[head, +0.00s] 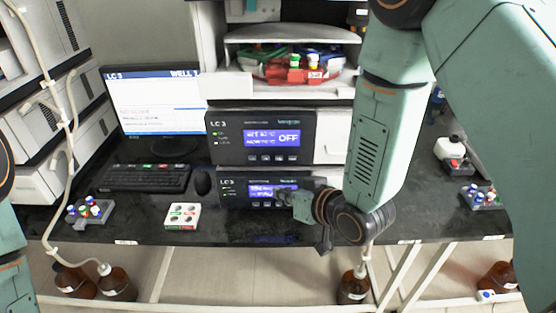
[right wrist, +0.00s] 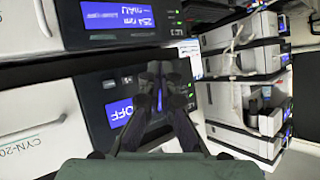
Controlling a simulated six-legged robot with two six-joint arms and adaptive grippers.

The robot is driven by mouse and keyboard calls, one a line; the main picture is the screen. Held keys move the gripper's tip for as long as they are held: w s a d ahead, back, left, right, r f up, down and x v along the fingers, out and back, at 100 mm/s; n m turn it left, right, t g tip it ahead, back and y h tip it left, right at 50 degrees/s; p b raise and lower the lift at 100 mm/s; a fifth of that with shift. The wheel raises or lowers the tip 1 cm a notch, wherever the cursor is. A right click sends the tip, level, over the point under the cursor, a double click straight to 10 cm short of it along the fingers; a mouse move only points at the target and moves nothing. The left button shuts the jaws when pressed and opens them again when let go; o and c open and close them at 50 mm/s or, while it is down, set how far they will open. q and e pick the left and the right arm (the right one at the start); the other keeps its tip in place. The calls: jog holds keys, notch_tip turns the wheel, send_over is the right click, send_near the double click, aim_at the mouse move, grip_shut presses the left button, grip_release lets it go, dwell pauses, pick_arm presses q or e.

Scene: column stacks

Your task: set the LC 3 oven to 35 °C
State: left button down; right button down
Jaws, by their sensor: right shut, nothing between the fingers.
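The upper LC 3 unit (head: 222,150) has a blue screen (head: 272,138) with two small lines, the upper seemingly a set value and the lower marked NOW, and a large OFF. The temperature digits are too small to read surely. A row of buttons (head: 272,158) lies under the screen. In the right wrist view, the gripper (right wrist: 164,72) points toward the units, beside the OFF screen (right wrist: 120,110); contact cannot be told. My left gripper is out of view.
A monitor (head: 158,105), keyboard (head: 145,178) and mouse (head: 202,182) stand left of the units.

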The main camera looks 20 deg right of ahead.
aim_at(279, 158)
jog(key=w+d, duration=0.2)
jog(key=w, duration=0.6)
jog(key=shift+w+d+b, duration=0.15)
jog(key=shift+d+b, duration=0.1)
jog(key=shift+b, duration=0.05)
jog(key=shift+a, duration=0.2)
jog(key=shift+d, duration=0.15)
dwell(0.5)
dwell(0.3)
jog(key=shift+w+r, duration=0.1)
jog(key=shift+w, duration=0.2)
